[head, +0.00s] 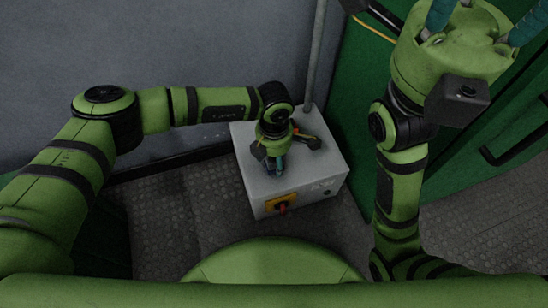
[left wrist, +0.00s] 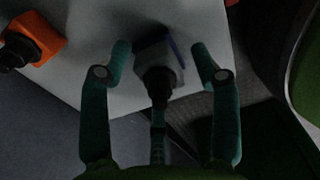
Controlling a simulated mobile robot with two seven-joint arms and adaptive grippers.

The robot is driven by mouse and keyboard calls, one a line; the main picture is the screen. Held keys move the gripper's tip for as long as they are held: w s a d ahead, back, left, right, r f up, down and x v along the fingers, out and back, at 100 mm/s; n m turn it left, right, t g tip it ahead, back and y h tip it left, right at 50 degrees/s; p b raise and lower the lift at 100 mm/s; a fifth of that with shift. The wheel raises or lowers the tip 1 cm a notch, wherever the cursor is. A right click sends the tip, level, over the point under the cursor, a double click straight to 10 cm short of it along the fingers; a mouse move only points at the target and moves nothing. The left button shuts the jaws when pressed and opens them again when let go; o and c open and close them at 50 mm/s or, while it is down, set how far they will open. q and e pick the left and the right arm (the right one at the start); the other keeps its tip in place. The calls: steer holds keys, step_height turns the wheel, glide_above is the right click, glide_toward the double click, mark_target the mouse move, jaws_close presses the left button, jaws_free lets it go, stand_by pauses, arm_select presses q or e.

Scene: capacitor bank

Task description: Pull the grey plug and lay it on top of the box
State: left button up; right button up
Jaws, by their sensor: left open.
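The light grey box (head: 321,185) stands on the floor in the middle of the head view. My left gripper (head: 274,168) is over its top, pointing down. In the left wrist view the grey plug (left wrist: 158,62), with a blue rim and a dark cable end, sits between the two spread fingers of my left gripper (left wrist: 160,60). A gap shows on both sides of it. In the head view this plug is hidden by the gripper. My right gripper (head: 482,18) is raised at the top right, its fingertips cut off by the frame edge.
An orange plug (left wrist: 36,38) with a black end is on the box beside the grey one. A red switch on a yellow plate (head: 283,203) is on the box front. A grey pole (head: 316,55) and wall stand behind, a green cabinet (head: 352,110) to the right.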

stand_by(0.4)
arm_select(q)
jaws_close()
steer(key=shift+o, duration=1.6)
jaws_free()
step_height(320, 180, up, 12)
